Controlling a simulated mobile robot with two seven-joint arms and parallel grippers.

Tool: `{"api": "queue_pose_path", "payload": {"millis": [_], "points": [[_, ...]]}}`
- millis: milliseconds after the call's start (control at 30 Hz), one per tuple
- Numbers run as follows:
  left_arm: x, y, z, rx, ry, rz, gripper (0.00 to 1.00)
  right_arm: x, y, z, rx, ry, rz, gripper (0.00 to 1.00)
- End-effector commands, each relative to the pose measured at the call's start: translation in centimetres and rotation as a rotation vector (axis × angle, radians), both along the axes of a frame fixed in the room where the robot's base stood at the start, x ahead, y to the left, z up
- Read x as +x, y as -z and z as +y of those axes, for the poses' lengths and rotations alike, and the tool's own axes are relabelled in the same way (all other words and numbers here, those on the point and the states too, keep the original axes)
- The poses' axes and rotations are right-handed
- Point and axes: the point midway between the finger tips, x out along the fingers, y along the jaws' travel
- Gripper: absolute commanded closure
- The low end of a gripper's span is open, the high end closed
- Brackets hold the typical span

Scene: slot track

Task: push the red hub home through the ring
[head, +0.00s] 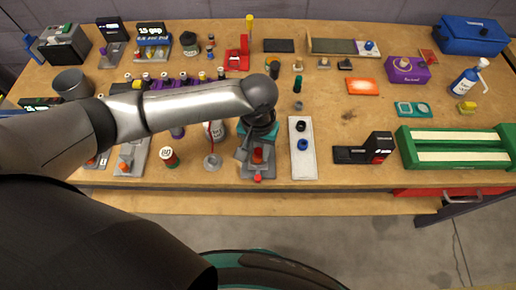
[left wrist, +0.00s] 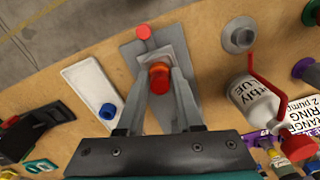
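The red hub (head: 257,156) stands upright on a grey slot track (head: 251,172) near the table's front edge. It also shows in the left wrist view (left wrist: 159,80), with an orange-red collar below its top. A red knob (head: 257,179) sits at the track's near end. My left gripper (left wrist: 160,76) reaches down over the track, with one finger close against each side of the hub; they appear to touch it. Grey metal shows behind the hub, but I cannot make out the ring clearly. Part of the track is hidden by the gripper. My right gripper is out of view.
A white tray (head: 303,165) with a blue and a black piece lies right of the track. A green rack (head: 455,135) stands at the far right.

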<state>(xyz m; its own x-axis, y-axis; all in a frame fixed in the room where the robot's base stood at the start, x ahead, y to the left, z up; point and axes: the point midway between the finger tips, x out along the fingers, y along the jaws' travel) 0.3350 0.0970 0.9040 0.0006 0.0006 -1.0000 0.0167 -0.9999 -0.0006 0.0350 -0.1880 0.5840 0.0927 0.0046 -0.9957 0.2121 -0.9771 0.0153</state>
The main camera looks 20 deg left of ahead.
Motion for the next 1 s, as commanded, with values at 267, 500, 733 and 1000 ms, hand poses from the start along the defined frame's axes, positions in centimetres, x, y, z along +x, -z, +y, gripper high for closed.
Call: {"api": "queue_pose_path", "payload": {"millis": [267,500,733,1000], "points": [[0.01,-0.01,0.01,0.0,0.0,0.0,0.98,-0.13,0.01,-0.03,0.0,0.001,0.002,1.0],[0.01,-0.01,0.02,0.0,0.0,0.0,0.68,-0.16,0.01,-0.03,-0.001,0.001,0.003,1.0],[0.01,-0.02,0.02,0.0,0.0,0.0,0.42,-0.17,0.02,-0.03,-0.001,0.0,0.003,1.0],[0.01,-0.04,0.02,0.0,0.0,0.0,0.39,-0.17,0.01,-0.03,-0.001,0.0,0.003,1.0]]}}
